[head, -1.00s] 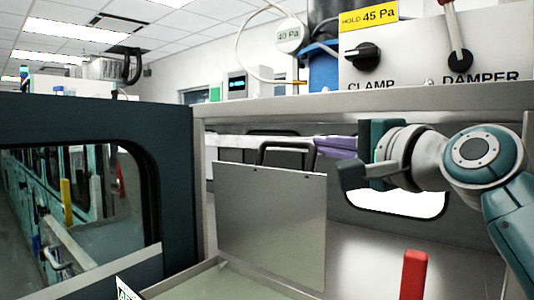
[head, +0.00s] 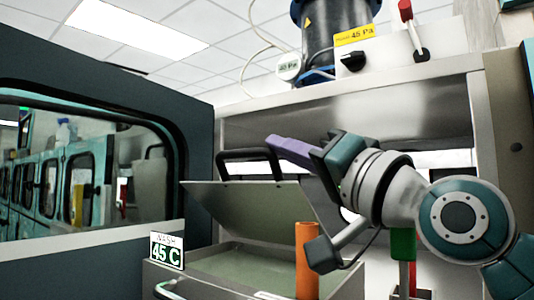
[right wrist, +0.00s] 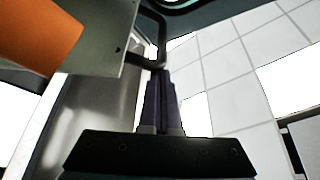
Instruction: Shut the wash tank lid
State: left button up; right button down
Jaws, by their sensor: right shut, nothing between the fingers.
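The wash tank (head: 205,279) is a metal basin low in the head view, with a "WASH 45 C" tag (head: 167,251) at its left corner. Its grey lid (head: 250,207) is tilted partway down, with the tank's opening showing below it. A black loop handle (head: 250,153) stands along the lid's upper edge. My right gripper (head: 272,141) has purple fingers, shut and empty, beside the right end of the handle. In the right wrist view the finger tips (right wrist: 161,74) are close to the handle (right wrist: 158,30) and lid (right wrist: 100,25); contact is unclear. My left gripper is out of view.
A dark windowed panel (head: 195,130) is at left. A metal frame (head: 482,130) encloses the tank area, with a control box above.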

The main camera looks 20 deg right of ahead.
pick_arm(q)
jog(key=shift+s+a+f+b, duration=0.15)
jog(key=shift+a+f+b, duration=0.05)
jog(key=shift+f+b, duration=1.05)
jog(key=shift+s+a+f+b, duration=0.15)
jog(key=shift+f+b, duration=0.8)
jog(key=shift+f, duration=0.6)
pick_arm(e)
jog(key=shift+s+a+f+n+y, duration=0.25)
jog(key=shift+s+a+f+n, duration=0.35)
jog(key=shift+f, duration=0.8)
jog(key=shift+s+a+f+n+y, duration=0.3)
jog(key=shift+s+a+f, duration=0.4)
jog(key=shift+f, duration=0.65)
jog(key=shift+s+a+f+n+y, duration=0.35)
jog(key=shift+a+f, duration=0.5)
jog(key=shift+f, duration=0.55)
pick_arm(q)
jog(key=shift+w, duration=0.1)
pick_arm(e)
jog(key=shift+s, duration=0.1)
